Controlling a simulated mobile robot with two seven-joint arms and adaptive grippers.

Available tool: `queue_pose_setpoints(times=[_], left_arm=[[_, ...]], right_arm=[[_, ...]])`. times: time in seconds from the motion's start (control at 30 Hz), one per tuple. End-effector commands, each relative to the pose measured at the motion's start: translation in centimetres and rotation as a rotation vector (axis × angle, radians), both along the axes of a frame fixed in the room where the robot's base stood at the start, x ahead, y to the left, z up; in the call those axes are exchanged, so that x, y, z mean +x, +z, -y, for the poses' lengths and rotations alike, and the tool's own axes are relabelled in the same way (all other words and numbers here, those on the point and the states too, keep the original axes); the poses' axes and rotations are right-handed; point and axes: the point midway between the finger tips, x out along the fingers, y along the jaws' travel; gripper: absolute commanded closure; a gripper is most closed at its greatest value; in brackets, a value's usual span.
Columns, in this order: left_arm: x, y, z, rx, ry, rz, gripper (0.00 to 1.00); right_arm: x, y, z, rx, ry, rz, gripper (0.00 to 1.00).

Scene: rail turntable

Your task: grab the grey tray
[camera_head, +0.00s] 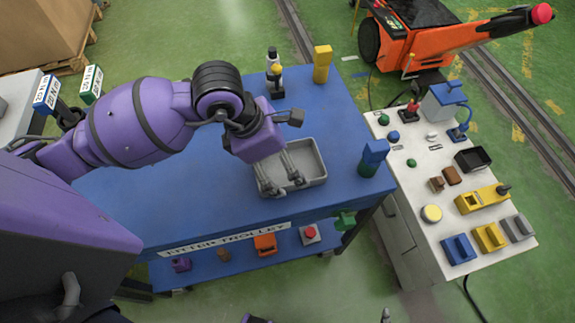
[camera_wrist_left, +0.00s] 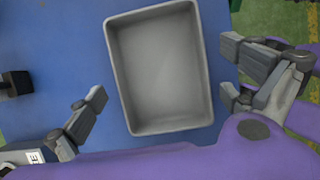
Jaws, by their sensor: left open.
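The grey tray (camera_head: 312,158) is an empty, shallow rectangular tray on the blue trolley top (camera_head: 190,200), near its front right part. My left gripper (camera_head: 280,183) is over the tray from above, with its fingers spread and nothing held. In the left wrist view the tray (camera_wrist_left: 165,75) lies between the two spread fingers of my left gripper (camera_wrist_left: 163,88). Both fingers look apart from its walls there. My right gripper is not clearly visible.
A yellow block (camera_head: 322,64), a dark bottle (camera_head: 272,57) and a blue-and-green piece (camera_head: 372,158) stand on the trolley top. A white bench (camera_head: 410,173) with several small parts adjoins at right. The trolley's lower shelf (camera_head: 210,270) holds several items.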

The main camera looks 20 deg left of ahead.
Motion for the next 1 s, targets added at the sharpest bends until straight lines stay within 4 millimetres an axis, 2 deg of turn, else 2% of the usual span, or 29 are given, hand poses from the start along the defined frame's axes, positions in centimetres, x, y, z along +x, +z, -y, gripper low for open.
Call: queue_pose_setpoints(times=[0.1, 0.33, 0.67, 1.0], left_arm=[[0.21, -1.02, 0.36, -0.002, 0.001, -0.001, 0.0], [0.23, -1.19, 0.39, -0.001, 0.0, -0.001, 0.0], [0.23, -1.17, 0.39, -0.001, 0.0, -0.001, 0.42], [0.27, -0.8, 0.39, -0.001, -0.001, 0.001, 0.43]], right_arm=[[-0.02, -0.04, -0.1, 0.003, -0.003, -0.001, 1.0], [-0.08, -0.11, -0.09, 0.003, -0.003, -0.002, 1.0], [-0.11, -0.13, -0.09, 0.002, -0.003, -0.003, 1.0], [-0.17, -0.22, -0.08, 0.002, -0.003, -0.004, 1.0]])
